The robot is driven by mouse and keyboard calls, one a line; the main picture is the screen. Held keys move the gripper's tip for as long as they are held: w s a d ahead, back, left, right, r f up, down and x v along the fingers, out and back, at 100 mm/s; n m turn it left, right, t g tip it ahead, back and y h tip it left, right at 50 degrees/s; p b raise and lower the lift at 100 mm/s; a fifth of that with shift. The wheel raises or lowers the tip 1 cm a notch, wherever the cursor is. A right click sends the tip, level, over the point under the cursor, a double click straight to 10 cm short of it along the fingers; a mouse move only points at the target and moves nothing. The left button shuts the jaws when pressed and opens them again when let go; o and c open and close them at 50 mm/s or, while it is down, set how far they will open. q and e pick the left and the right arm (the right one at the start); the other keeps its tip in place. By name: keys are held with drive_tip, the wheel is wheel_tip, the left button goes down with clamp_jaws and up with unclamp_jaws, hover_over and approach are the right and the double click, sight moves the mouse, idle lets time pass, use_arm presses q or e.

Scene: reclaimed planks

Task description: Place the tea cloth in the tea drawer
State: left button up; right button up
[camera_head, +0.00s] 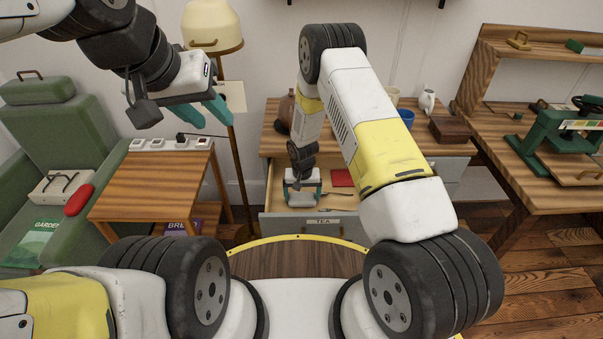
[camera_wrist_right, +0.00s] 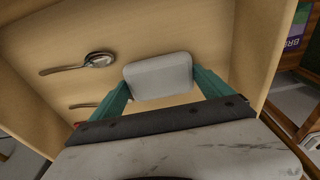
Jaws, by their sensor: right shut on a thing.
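The tea drawer (camera_head: 321,216) is pulled open below the wooden counter, with a TEA label on its front. My right gripper (camera_head: 303,187) reaches down over the drawer's left part. In the right wrist view its teal fingers (camera_wrist_right: 162,82) are shut on a pale grey folded cloth (camera_wrist_right: 160,72), the tea cloth, above the drawer's floor (camera_wrist_right: 140,28). I cannot tell whether the cloth touches the floor. My left gripper (camera_head: 204,114) is raised at upper left, its teal fingers apart and empty.
The drawer also holds a spoon (camera_wrist_right: 92,61), another utensil beside it and a red item (camera_head: 342,178). A blue cup (camera_head: 406,117) and dark box (camera_head: 450,130) stand on the counter. A lamp pole (camera_head: 239,165) and small table (camera_head: 150,184) are left.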

drive_tip(key=shift+f, duration=0.15)
drive_tip(key=o, duration=1.1)
drive_tip(key=shift+c, duration=0.2)
wheel_tip(320, 180, up, 12)
drive_tip(key=s, duration=0.1)
wheel_tip(320, 180, up, 14)
hover_over(302, 200)
drive_tip(key=s+d, duration=0.1)
drive_tip(key=d, duration=0.2)
drive_tip(key=s+d+r+t+y, duration=0.1)
drive_tip(key=s+d+r, duration=0.15)
drive_tip(key=r, duration=0.35)
drive_tip(key=s+d+r+t, duration=0.1)
drive_tip(key=s+d+r, duration=0.15)
drive_tip(key=r, duration=0.35)
drive_tip(key=s+d+r+t, duration=0.1)
drive_tip(key=s+d+r, duration=0.1)
drive_tip(key=s+r, duration=0.4)
drive_tip(key=s+d+r+t+y, duration=0.1)
drive_tip(key=s+r, duration=0.5)
drive_tip(key=s, duration=0.8)
drive_tip(key=shift+s+d+r+n+t, duration=0.3)
drive_tip(key=shift+d+t, duration=0.1)
drive_tip(key=shift+d, duration=0.45)
